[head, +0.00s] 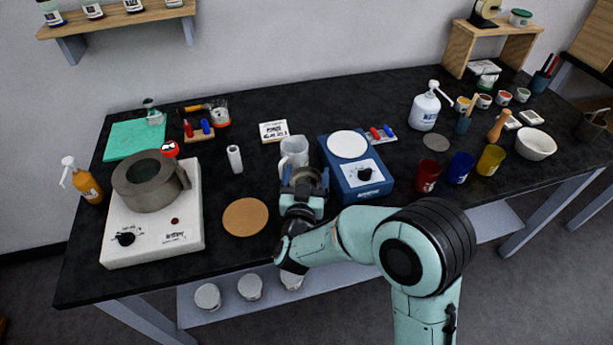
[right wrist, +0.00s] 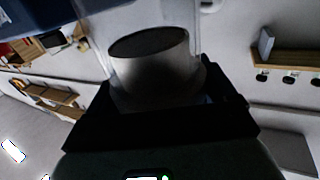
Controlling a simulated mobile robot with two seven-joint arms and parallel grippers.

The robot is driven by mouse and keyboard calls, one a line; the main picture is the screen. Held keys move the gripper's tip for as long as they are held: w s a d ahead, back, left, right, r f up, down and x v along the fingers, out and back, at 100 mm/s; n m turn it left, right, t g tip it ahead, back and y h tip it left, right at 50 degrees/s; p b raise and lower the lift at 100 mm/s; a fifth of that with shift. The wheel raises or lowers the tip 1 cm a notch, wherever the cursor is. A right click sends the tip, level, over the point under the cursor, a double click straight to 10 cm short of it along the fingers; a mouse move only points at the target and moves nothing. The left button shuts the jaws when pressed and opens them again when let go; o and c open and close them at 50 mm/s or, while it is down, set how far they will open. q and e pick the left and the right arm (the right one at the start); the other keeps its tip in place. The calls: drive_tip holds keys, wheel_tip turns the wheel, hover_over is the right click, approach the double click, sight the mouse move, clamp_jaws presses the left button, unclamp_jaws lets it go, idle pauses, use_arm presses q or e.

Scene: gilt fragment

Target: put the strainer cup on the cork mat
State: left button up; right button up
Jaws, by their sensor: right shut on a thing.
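The strainer cup (head: 312,178), a grey round cup with a dark opening, is between the jaws of my right gripper (head: 303,186). It also shows in the right wrist view (right wrist: 155,75), where the gripper (right wrist: 160,105) is shut on it. The gripper hides part of its side and base. The cork mat (head: 245,217), a flat tan disc, lies bare on the black table, left of and a little nearer than the gripper. My left gripper is not in view.
A clear-white jug (head: 294,152) stands just behind the cup. A blue scale (head: 356,180) is close on the right. A white hotplate (head: 155,245) with a grey pot (head: 148,183) stands left of the mat. The black table (head: 225,262) is clear in front of the mat.

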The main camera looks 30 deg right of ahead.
drive_tip(key=shift+f, duration=0.2)
drive_tip(key=o, duration=0.8)
drive_tip(key=shift+o, duration=0.2)
